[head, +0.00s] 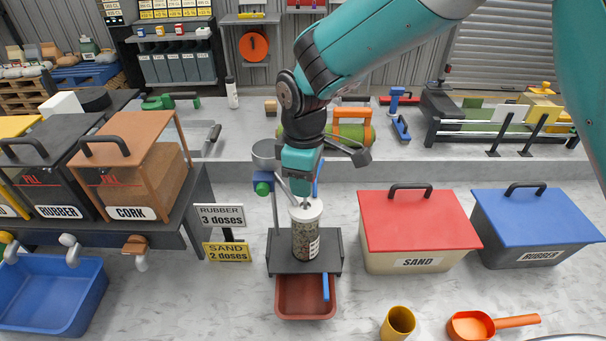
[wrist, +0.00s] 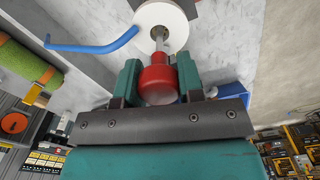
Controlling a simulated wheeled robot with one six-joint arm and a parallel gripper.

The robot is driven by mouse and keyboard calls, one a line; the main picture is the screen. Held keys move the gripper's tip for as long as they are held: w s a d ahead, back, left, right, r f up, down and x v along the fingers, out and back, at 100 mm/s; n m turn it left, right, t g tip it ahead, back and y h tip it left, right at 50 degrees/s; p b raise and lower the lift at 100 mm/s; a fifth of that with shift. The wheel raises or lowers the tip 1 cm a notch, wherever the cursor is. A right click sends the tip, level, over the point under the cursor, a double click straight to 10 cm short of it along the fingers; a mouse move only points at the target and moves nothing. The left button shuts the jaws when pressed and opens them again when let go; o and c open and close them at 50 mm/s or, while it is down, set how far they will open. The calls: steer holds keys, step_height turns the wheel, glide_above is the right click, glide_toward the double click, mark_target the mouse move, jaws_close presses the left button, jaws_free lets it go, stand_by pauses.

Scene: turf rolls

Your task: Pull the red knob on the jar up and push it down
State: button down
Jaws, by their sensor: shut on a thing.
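The jar (head: 306,236) is clear with a white lid and holds speckled contents. It stands upright on a dark stand (head: 283,264). In the wrist view, the white lid (wrist: 176,22) shows with a metal rod rising from it to the red knob (wrist: 158,80). My gripper (wrist: 159,84) is shut on the red knob, with one teal finger on each side. In the head view my gripper (head: 303,190) is directly above the jar and hides the knob. A length of rod shows between the lid and the knob.
A blue lever (head: 325,286) hangs over a red-brown tray (head: 305,309) below the jar. A red-lidded SAND bin (head: 418,228) and a blue-lidded RUBBER bin (head: 537,232) stand at right. Dose signs (head: 222,218) stand left.

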steer(key=shift+f, duration=0.3)
steer(key=c, duration=0.8)
jaws_free()
steer(key=shift+o, duration=0.2)
step_height(320, 180, up, 17)
steer(key=b, duration=0.3)
steer(key=shift+r, duration=0.2)
